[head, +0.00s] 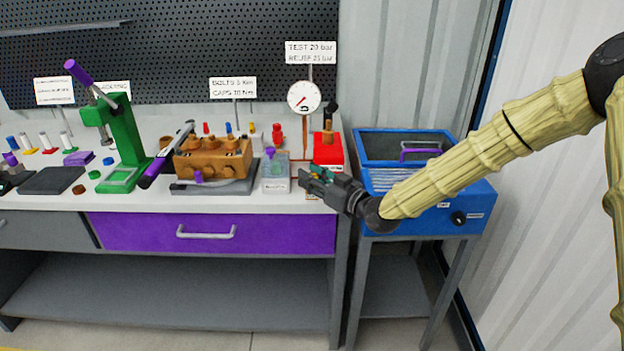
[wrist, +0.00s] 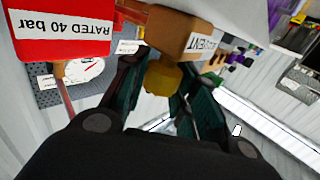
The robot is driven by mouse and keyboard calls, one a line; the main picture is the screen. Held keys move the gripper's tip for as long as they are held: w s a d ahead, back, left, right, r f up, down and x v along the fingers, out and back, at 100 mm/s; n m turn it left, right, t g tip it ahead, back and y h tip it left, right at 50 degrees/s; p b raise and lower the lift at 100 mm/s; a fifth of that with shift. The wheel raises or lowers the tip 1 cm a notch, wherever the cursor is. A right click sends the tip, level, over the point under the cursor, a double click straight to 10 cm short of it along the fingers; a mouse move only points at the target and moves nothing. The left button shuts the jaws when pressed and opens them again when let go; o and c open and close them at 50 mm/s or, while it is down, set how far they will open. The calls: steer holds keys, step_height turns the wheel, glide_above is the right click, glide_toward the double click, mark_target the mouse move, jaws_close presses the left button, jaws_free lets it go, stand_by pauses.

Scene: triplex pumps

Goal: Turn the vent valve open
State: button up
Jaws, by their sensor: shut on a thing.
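The vent valve shows in the wrist view as a brown block (wrist: 172,30) with a white label reading VENT and a dull yellow knob (wrist: 163,78) on its near end. My gripper (wrist: 158,88) has its dark green fingers on both sides of the knob and is shut on it. In the head view my gripper (head: 312,181) is at the front edge of the bench, before the red pump box, and hides the vent valve. The knob's turn angle cannot be read.
The red box (head: 328,150) stands just behind my gripper; its RATED 40 bar label shows in the wrist view (wrist: 63,37). The pressure gauge (head: 304,97) stands behind. A clear container (head: 275,172) and brown pump block (head: 213,158) are left; a blue bin (head: 430,200) is right.

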stand_by(0.3)
steer(key=o, duration=1.1)
steer(key=shift+d, duration=0.1)
steer(key=shift+c, duration=0.2)
steer(key=v, duration=1.2)
